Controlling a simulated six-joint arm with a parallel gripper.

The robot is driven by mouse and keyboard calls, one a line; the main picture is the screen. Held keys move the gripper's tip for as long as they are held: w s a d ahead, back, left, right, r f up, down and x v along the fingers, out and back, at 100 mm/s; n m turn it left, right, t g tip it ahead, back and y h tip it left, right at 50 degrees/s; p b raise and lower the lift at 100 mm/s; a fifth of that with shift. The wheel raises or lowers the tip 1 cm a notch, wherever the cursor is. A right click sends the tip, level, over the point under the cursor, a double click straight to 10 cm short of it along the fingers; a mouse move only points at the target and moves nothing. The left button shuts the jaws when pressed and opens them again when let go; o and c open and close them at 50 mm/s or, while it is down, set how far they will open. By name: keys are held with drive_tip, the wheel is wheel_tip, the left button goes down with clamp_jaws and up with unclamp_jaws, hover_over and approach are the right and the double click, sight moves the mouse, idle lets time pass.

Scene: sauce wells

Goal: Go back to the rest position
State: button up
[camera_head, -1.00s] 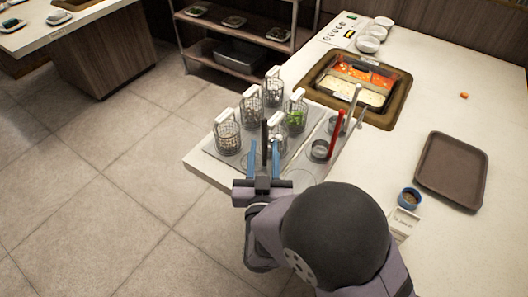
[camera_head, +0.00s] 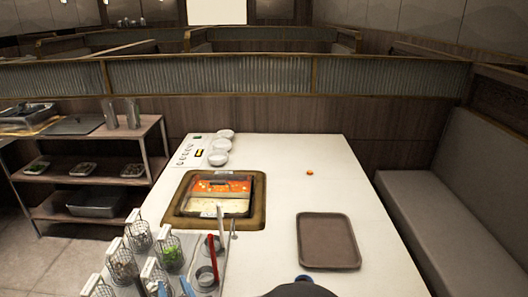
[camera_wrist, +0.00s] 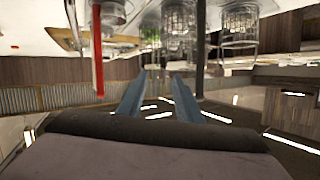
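My gripper (camera_head: 175,286) shows only as two blue fingertips at the bottom edge of the head view, by the rack of wire baskets. In the wrist view my gripper (camera_wrist: 157,90) has its two blue fingers apart, with nothing held between them. The red handle (camera_head: 212,256) stands in a metal well (camera_head: 206,276) to the right of the fingertips; the red handle (camera_wrist: 97,50) is left of the fingers in the wrist view. A dark rod (camera_wrist: 200,45) is just right of the fingers there. The wrist view appears upside down.
Wire baskets (camera_head: 171,252) with white handles stand near the gripper. A two-part pot (camera_head: 222,188) with red and pale broth sits in the white table (camera_head: 285,160). A brown tray (camera_head: 329,240) lies to the right. Bowls (camera_head: 222,143) stand at the back.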

drive_tip(key=s+d+r+m+g+h+p, duration=0.2)
drive_tip(key=d+g+h+p, duration=0.15)
drive_tip(key=d, duration=1.05)
drive_tip(key=s+d+r+m+g+h+p, duration=0.1)
drive_tip(key=s+d+m+g+h+p, duration=0.2)
drive_tip(key=d, duration=1.1)
drive_tip(key=s+d+f+g+p, duration=0.1)
drive_tip(key=s+d+g, duration=0.4)
drive_tip(key=s+d, duration=0.3)
drive_tip(key=shift+s+d+f+g+h, duration=0.25)
drive_tip(key=shift+s+d+g+h, duration=0.15)
drive_tip(key=shift+d, duration=0.2)
